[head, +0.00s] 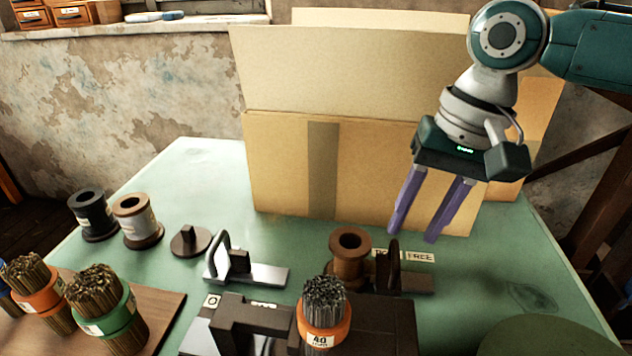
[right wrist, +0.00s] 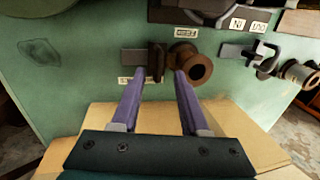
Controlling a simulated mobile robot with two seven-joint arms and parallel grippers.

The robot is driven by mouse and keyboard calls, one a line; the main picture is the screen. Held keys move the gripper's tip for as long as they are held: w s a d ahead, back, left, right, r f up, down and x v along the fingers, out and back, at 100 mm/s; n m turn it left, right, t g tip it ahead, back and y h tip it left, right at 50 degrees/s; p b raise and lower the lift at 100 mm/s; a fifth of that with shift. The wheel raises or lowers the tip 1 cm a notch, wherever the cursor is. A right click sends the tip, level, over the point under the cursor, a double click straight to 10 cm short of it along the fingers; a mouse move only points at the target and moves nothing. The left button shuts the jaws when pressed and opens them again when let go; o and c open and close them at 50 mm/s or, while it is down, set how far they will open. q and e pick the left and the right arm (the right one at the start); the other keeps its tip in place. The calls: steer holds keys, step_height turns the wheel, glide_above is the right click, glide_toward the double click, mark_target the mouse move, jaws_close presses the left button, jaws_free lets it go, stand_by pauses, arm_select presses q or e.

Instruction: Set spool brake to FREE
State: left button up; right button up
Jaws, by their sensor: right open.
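The spool brake (head: 393,266) is a dark upright plate on a flat dark base, right of a brown spool (head: 350,258). Behind it lie two small labels; the right one, the FREE label (head: 420,257), is readable, the left is partly hidden by the plate. The upright plate stands left of the FREE label. My right gripper (head: 415,236) has purple fingers, is open and empty, and points down above and behind the brake. In the right wrist view, the brake plate (right wrist: 157,62) and spool (right wrist: 200,70) lie just beyond the open fingertips (right wrist: 159,75). My left gripper is not seen.
A big cardboard box (head: 280,165) stands behind the brake, close to my right gripper. A dark machine block (head: 375,325) and a wire-brush-like bundle with an orange band (head: 323,325) are in front. A second bracket (head: 245,270) stands left. The green table is clear at right.

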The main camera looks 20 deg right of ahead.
mark_target(397, 257)
steer(key=f, duration=0.5)
steer(key=shift+w+a+b, duration=0.3)
steer(key=shift+a+b, duration=0.1)
steer(key=shift+c, duration=0.2)
jaws_close()
stand_by(0.8)
